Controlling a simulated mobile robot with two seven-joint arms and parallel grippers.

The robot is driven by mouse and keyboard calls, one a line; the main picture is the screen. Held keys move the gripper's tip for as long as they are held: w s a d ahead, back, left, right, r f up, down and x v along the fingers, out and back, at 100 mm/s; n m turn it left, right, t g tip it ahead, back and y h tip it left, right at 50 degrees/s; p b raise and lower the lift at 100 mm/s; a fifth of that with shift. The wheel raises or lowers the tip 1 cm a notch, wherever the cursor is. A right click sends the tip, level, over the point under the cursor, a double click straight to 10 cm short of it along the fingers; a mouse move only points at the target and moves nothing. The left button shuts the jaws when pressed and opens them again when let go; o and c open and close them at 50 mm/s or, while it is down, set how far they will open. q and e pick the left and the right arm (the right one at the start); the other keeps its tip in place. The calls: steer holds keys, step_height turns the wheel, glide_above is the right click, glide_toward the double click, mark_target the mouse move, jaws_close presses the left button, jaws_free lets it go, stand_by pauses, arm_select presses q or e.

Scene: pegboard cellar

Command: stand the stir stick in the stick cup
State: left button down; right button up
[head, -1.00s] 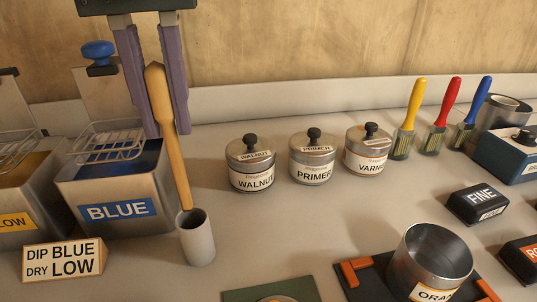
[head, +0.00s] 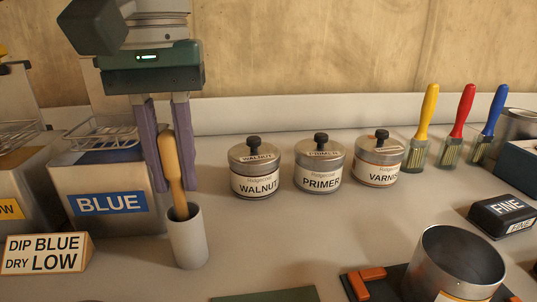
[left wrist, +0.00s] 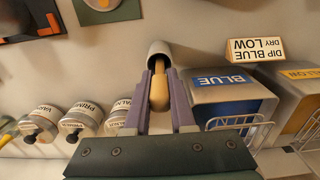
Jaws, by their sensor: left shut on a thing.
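The wooden stir stick (head: 172,165) stands nearly upright, leaning slightly, with its lower end inside the grey stick cup (head: 188,240). The cup stands upright on the bench and hides the stick's lower part. My left gripper (head: 175,187) is above the cup, its purple fingers pointing down on either side of the stick, shut on it. In the left wrist view the stick (left wrist: 159,92) lies between the fingers and runs into the cup (left wrist: 158,48). My right gripper is in neither view.
A metal tank labelled BLUE (head: 110,203) stands close left of the cup, with a DIP BLUE DRY LOW sign (head: 45,254) in front. Lidded WALNUT (head: 254,170), PRIMER (head: 319,165) and VARNISH (head: 378,160) tins stand to the right. Bench between cup and tins is clear.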

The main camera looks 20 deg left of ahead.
arm_select(q)
steer(key=c, duration=0.8)
jaws_free()
steer(key=shift+o, duration=0.2)
step_height(320, 180, up, 12)
steer(key=p, duration=0.8)
steer(key=shift+r+p, duration=0.2)
steer(key=shift+p, duration=0.1)
